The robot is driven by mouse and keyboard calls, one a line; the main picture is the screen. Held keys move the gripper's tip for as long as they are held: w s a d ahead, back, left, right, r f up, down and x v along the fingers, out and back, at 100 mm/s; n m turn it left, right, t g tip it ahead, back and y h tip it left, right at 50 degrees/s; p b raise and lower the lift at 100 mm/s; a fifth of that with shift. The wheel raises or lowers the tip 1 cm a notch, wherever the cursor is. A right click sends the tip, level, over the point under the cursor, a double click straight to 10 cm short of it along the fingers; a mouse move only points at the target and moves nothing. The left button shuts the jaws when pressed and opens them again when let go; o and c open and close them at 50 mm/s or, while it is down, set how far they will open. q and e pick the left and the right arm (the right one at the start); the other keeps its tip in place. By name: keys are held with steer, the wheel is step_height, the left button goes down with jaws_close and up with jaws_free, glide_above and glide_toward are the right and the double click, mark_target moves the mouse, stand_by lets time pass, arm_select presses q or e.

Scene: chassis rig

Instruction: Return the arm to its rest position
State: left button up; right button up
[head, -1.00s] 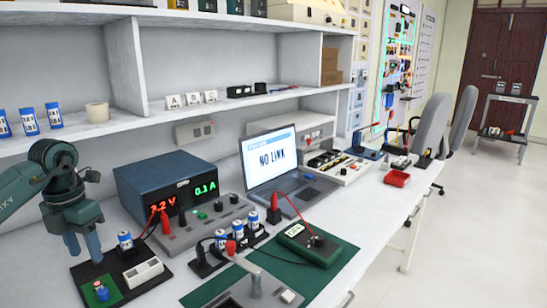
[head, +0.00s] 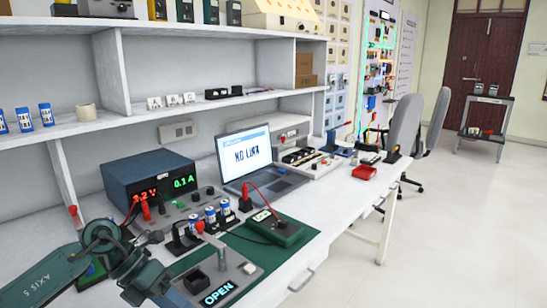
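My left arm (head: 45,272) comes in from the lower left, bent low over the front left of the bench. My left gripper (head: 172,295) is at the bottom edge, just left of a grey fixture (head: 238,272) whose display reads OPEN. The fingers are partly cut off and hard to make out, so I cannot tell if they are apart or hold anything. The arm hides most of the dark tray with the green pad (head: 96,271). My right gripper is not in view.
A blue power supply (head: 142,183), several blue-and-white cells (head: 210,214) in a holder, a laptop (head: 245,155) reading NO LINK and a green meter (head: 275,229) stand close by. A shelf (head: 150,118) runs above.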

arm_select(q)
steer(key=s+d+r+n+t+h, duration=0.35)
steer(key=d+n+h, duration=0.25)
steer(key=d, duration=0.2)
steer(key=s+d+r+n+t+h, duration=0.2)
steer(key=s+d+n+t+h, duration=0.25)
steer(key=d+n+h, duration=0.2)
steer(key=s+a+f+n+t+y+p, duration=0.1)
steer(key=s+a+f+n+y+p, duration=0.3)
steer(key=n+y+p, duration=0.3)
steer(key=s+a+f+n+t+y+p, duration=0.2)
steer(key=s+a+f+n+y+p, duration=0.2)
steer(key=n, duration=1.4)
step_height(320, 180, down, 2)
steer(key=y+p, duration=0.4)
steer(key=y, duration=0.2)
steer(key=shift+s+a+f, duration=0.15)
steer(key=shift+f, duration=0.1)
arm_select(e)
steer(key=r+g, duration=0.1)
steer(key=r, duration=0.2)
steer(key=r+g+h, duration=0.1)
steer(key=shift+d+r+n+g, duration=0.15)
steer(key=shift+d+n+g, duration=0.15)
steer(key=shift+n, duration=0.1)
